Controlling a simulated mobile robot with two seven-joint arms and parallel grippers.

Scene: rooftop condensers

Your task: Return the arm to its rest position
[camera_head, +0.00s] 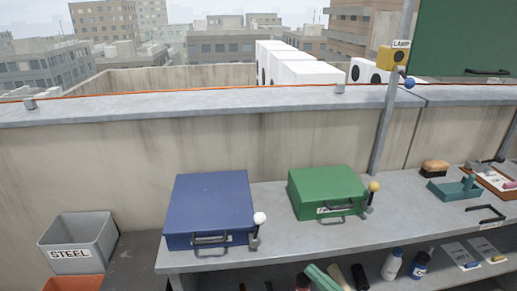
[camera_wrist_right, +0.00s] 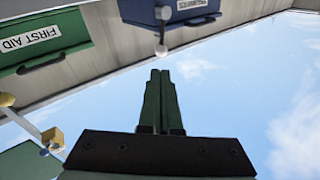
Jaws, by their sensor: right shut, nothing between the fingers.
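My right gripper (camera_wrist_right: 160,74) shows in the right wrist view. Its two dark green fingers lie side by side with no visible gap and nothing between them. It is shut and empty, with pale blue sky behind the fingers. I cannot make out either gripper clearly in the head view. My left gripper is not in view.
A blue case (camera_head: 209,205) with a white-knobbed lever (camera_head: 260,218) and a green case (camera_head: 322,190) stand closed on the grey bench (camera_head: 280,238). A lamp box (camera_head: 391,57) is on the post. A STEEL bin (camera_head: 72,252) stands left. Bottles and rolls lie below.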

